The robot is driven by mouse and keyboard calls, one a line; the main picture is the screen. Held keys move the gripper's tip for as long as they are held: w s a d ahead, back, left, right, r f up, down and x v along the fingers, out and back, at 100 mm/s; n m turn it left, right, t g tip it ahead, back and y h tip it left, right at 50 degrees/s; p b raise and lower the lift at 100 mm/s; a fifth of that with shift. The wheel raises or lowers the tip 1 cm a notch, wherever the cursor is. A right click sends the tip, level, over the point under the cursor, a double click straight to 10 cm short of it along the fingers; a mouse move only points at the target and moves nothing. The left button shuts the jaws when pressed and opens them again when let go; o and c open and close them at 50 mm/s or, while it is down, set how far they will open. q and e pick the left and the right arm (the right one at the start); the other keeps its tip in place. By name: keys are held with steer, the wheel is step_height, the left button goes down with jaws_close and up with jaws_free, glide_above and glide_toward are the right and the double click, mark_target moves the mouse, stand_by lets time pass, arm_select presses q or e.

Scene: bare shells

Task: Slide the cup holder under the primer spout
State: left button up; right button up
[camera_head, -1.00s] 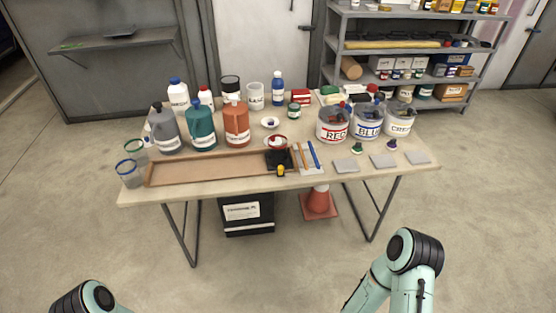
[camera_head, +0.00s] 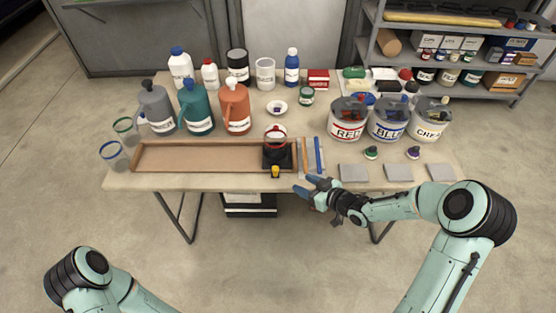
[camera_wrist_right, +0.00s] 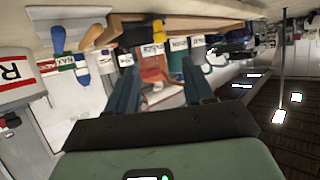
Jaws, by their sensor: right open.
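The black cup holder (camera_head: 268,160) with a yellow knob (camera_head: 275,172) on its front sits at the right end of the long wooden track (camera_head: 200,170). A red-rimmed cup (camera_head: 275,137) stands in it. Behind the track stand three spouted jugs: grey (camera_head: 157,112), teal (camera_head: 196,112) and orange (camera_head: 235,112). Their labels are too small to read, so I cannot tell which is the primer. My right gripper (camera_head: 308,187) is open at the table's front edge, right of the holder and apart from it. It also shows open in the right wrist view (camera_wrist_right: 157,82). My left gripper is out of view.
Brushes (camera_head: 319,153) lie just right of the holder, near my right gripper. The RED (camera_head: 347,130), BLUE (camera_head: 387,132) and third bucket (camera_head: 428,133) stand further right, behind grey square pads (camera_head: 398,172).

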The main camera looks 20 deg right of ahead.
mark_target(276, 169)
steer(key=x, duration=0.9)
steer(key=p+x, duration=0.1)
steer(key=x, duration=0.3)
steer(key=shift+w+a+r, duration=0.2)
steer(key=shift+w+r, duration=0.15)
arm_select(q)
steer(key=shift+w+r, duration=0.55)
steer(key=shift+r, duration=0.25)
arm_select(e)
jaws_close()
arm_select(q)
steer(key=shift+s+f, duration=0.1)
